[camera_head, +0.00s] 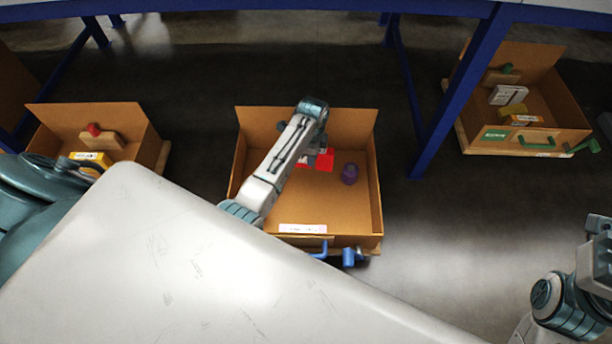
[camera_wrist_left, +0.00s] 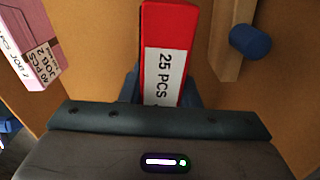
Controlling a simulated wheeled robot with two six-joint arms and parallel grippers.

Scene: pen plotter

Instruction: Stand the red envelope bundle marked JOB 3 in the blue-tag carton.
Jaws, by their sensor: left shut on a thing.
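The red envelope bundle (camera_wrist_left: 166,50) is between the jaws of my left gripper in the left wrist view; its white label reads "25 PCS" and no job mark shows. Part of this red bundle (camera_head: 325,160) shows in the head view, inside the middle carton (camera_head: 310,226) with blue fittings. My left gripper (camera_head: 312,158) reaches down into this carton, partly hidden by my arm. I cannot tell whether the bundle touches the carton floor. My right gripper is not in view; only part of its arm shows at lower right.
A pink bundle marked JOB 2 (camera_wrist_left: 32,42) is left of the red one. A wooden piece (camera_wrist_left: 229,45) with a blue knob (camera_wrist_left: 250,41) is to its right. Other cartons stand left (camera_head: 140,115) and right (camera_head: 560,88).

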